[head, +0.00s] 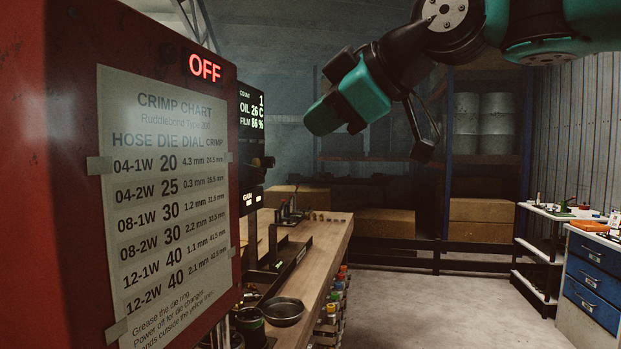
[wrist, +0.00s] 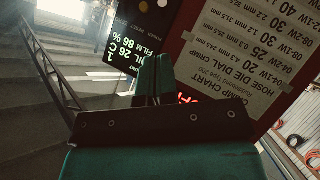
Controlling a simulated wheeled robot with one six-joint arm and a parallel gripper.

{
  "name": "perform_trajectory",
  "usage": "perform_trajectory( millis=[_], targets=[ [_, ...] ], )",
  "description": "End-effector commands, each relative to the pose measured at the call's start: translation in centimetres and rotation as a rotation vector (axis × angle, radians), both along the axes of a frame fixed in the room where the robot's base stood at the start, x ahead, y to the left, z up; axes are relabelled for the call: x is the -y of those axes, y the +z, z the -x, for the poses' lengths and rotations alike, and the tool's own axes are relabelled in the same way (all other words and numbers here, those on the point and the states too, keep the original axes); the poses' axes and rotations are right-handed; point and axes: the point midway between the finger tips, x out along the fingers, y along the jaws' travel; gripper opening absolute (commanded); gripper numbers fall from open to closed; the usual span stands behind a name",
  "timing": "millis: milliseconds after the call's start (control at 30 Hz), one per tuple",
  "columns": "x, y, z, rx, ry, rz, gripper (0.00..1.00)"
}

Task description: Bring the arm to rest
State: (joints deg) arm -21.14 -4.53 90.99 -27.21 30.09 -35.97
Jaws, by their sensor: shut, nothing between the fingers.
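My arm (head: 450,35) reaches in from the upper right of the head view, teal and black, and is bent over in the air. My gripper (head: 320,118) points left and downward, well above the bench and right of the display. In the wrist view my gripper (wrist: 156,75) is seen from behind, its teal fingers together past a dark crossbar. It is shut and empty, touching nothing that I can see. The red machine panel with the crimp chart (head: 165,190) fills the left of the head view. Its red sign (head: 205,68) reads OFF.
A dark display (head: 251,110) shows count 1, oil 26 C and film 86 %. A wooden bench (head: 325,240) runs below with a dark bowl (head: 283,311). A blue drawer cabinet (head: 592,275) and white shelves (head: 545,212) stand right. Floor between is clear.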

Motion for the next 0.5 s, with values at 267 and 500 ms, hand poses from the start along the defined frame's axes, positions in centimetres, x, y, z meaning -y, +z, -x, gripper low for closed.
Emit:
perform_trajectory(
  millis=[267, 500],
  targets=[
    [2.3, -8.6, 2.8, -0.294, -0.101, 0.018, 0.00],
    [7.7, -22.9, 12.1, -0.822, -0.357, 0.066, 0.00]
  ],
)
